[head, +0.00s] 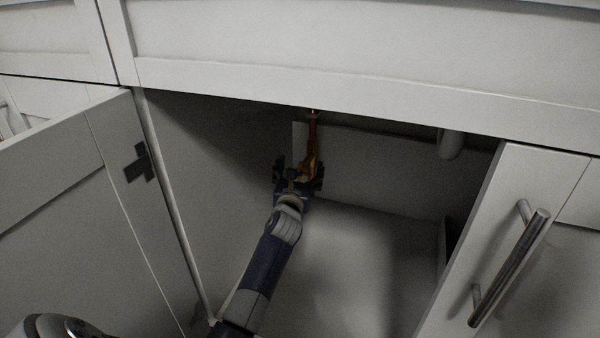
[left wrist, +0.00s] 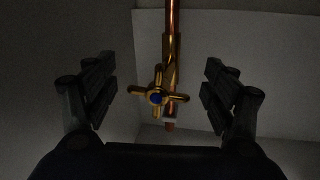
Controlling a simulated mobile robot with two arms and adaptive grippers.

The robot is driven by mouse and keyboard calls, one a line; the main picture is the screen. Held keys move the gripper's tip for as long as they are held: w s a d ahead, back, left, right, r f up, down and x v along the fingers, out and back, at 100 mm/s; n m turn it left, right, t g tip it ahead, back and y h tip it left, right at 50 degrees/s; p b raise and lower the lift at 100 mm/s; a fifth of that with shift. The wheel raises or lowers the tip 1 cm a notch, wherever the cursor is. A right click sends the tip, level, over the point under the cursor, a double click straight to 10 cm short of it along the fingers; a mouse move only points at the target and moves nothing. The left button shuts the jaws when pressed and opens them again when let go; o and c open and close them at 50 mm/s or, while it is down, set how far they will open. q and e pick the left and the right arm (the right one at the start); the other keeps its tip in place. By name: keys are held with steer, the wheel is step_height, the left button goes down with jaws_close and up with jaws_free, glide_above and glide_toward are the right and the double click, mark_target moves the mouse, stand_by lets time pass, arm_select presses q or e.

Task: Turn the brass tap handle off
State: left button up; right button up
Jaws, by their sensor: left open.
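The brass tap handle (left wrist: 157,97) is a cross with a blue centre, on a vertical copper and brass pipe (left wrist: 172,42) inside the cabinet. In the left wrist view it lies between the two fingers of my left gripper (left wrist: 158,88), somewhat beyond them, with a gap on both sides. In the head view my left gripper (head: 298,175) is open deep in the cabinet, at the lower end of the pipe (head: 312,135), and it hides most of the handle there. My right gripper is not in view.
The left cabinet door (head: 70,190) stands open beside my left arm. The right door (head: 510,240) with a metal bar handle (head: 508,268) bounds the opening on the right. A pale pipe (head: 450,145) hangs at the upper right. The cabinet floor (head: 350,260) is clear.

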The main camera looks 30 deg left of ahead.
arm_select(q)
steer(key=c, duration=1)
